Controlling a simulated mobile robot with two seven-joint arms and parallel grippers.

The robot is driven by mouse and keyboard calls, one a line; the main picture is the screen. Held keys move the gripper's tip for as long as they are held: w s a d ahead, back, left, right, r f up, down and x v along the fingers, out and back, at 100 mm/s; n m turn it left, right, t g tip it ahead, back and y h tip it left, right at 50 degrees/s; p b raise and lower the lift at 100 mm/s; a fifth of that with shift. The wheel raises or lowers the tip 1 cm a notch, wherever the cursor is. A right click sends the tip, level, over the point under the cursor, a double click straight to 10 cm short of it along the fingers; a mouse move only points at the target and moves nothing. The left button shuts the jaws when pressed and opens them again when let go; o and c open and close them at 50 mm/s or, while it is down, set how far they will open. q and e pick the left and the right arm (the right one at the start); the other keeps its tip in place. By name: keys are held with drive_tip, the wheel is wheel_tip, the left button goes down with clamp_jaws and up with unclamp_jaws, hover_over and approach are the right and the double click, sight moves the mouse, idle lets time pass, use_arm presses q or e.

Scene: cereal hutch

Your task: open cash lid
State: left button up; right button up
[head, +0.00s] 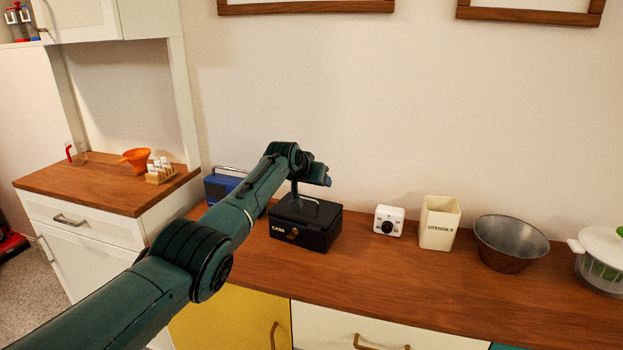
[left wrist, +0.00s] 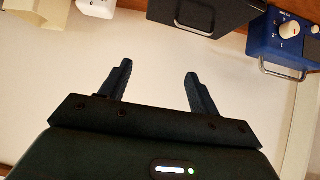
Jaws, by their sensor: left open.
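The black cash box (head: 306,225) stands on the wooden counter, its front lettered CASH with a round lock beside the lettering. Its lid looks closed, with a carry handle on top. My left arm reaches over from the left, its wrist just above and behind the box. My left gripper (left wrist: 158,72) is open and empty, its two fingers apart. In the left wrist view, the cash box (left wrist: 205,14) is at the top edge, beyond the fingertips and apart from them. The fingers are not clear in the head view. My right gripper is not in view.
A blue radio-like box (head: 222,187) stands left of the cash box, partly behind my arm. To the right are a white timer (head: 389,221), a utensil holder (head: 439,224), a metal bowl (head: 511,244) and a white-green spinner (head: 600,262). The counter front (head: 400,280) is clear.

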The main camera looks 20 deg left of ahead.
use_arm(q)
drive_tip(key=shift+s+r, duration=0.1)
drive_tip(key=v, duration=1.3)
drive_tip(key=shift+a, duration=0.1)
